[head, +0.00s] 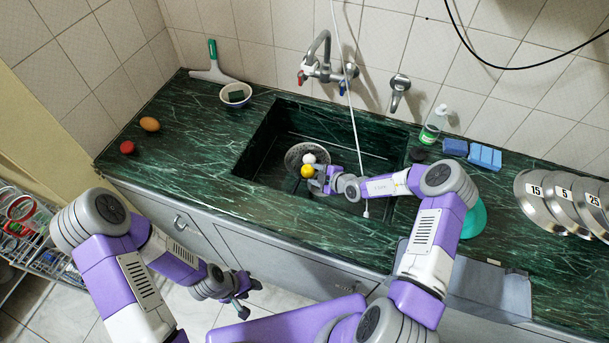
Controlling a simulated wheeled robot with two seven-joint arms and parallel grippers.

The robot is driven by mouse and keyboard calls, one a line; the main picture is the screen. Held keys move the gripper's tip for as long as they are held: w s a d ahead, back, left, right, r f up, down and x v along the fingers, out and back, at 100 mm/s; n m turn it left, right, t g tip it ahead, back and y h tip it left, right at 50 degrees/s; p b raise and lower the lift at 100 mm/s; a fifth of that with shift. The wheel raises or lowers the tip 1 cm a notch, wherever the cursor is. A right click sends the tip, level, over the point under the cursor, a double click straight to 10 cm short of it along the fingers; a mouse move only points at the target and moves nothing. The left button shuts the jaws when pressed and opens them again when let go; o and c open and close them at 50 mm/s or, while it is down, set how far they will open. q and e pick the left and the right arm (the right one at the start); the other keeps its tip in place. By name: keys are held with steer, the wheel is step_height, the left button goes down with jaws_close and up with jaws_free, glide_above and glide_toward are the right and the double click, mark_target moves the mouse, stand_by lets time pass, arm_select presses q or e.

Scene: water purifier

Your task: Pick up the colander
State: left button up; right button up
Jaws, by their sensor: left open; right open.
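The colander (294,156) is a round grey perforated bowl inside the dark green sink. A white round thing (309,158) and a yellow round thing (307,171) show at its right side. My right gripper (317,181) is open at the colander's lower right, close to the yellow thing. I cannot tell whether it touches the colander, and its far fingertip is hard to make out. My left gripper (242,293) is open and empty, low in front of the counter and well away from the sink.
The sink (262,165) is sunk into a green marble counter (190,150). A tap (321,62) stands behind it, and a white cord (352,120) hangs into it. A bowl (236,103), a brown egg (149,124), blue sponges (485,157), a bottle (434,125) and numbered plates (541,203) are around.

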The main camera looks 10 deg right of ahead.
step_height(320, 180, down, 6)
steer(key=b, duration=0.4)
steer(key=shift+w+f, duration=0.1)
steer(key=shift+f, duration=0.05)
steer(key=b+x, duration=0.1)
steer(key=x, duration=0.1)
steer(key=b+x, duration=0.1)
steer(key=x, duration=0.2)
steer(key=b+x, duration=0.1)
steer(key=x, duration=0.1)
steer(key=shift+w+a+r+b, duration=0.2)
steer(key=shift+w+a+b, duration=0.1)
steer(key=shift+a, duration=0.15)
arm_select(q)
step_height(320, 180, down, 9)
steer(key=shift+f, duration=0.15)
steer(key=shift+w, duration=0.1)
arm_select(e)
steer(key=shift+r, duration=0.1)
jaws_close()
